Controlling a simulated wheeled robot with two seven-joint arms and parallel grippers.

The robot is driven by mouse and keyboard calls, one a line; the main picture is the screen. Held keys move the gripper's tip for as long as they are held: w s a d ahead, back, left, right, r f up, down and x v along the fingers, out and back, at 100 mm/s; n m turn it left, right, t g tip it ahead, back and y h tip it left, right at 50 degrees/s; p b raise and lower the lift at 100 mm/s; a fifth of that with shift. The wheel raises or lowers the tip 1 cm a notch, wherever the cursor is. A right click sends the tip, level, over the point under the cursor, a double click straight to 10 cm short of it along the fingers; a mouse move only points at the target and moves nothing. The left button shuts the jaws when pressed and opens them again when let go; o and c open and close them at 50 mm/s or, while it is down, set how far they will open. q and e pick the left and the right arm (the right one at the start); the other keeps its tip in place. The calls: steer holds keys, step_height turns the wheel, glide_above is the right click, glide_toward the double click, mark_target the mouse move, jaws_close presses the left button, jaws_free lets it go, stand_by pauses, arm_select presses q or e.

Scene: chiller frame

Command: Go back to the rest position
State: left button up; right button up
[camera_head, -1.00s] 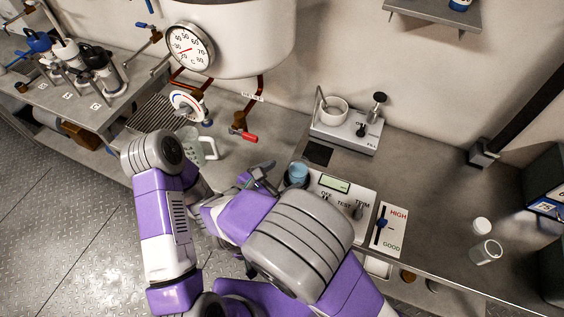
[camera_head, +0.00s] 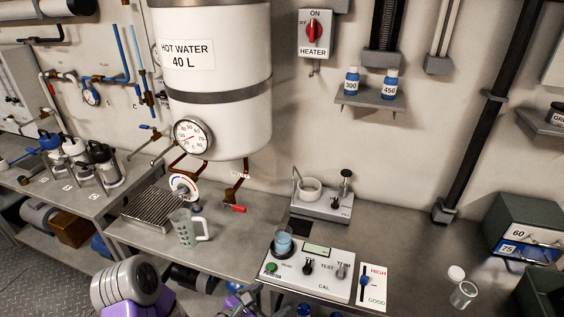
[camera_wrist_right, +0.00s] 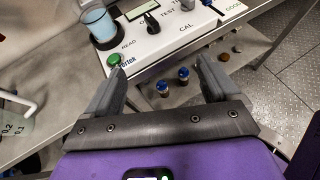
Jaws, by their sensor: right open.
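My right gripper (camera_wrist_right: 163,78) is open in the right wrist view, with nothing between its two grey fingers. In the head view only a small part of the right gripper (camera_head: 242,299) shows at the bottom edge, below the counter front. The grey and white tester (camera_head: 308,270) lies beyond the fingers, with a cup of blue liquid (camera_head: 283,241) on its left end. The cup also shows in the right wrist view (camera_wrist_right: 98,22). A purple and grey link of my arm shows at lower left; my left gripper is not in view.
A clear mug (camera_head: 184,228) stands on the counter beside the drip grate (camera_head: 157,208), below the hot water tank (camera_head: 215,90). Small blue-capped bottles (camera_wrist_right: 183,74) are under the counter edge. Floor is free at lower left.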

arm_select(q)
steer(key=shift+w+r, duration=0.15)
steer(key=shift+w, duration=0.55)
arm_select(e)
steer(key=s+d+f+m+g+y, duration=0.3)
steer(key=d+f+m+y, duration=0.1)
steer(key=f+m, duration=0.5)
steer(key=s+d+f+m+g+y, duration=0.3)
steer(key=s+d+f+m+y, duration=0.1)
steer(key=f+m, duration=0.5)
steer(key=s+d+f+m+g+y, duration=0.2)
steer(key=d+f+m+y, duration=0.3)
steer(key=f+m, duration=0.4)
steer(key=s+m, duration=0.1)
steer(key=m, duration=0.2)
steer(key=shift+s+d+f+g, duration=0.15)
steer(key=shift+s+f+g, duration=0.05)
steer(key=shift+f+g, duration=0.2)
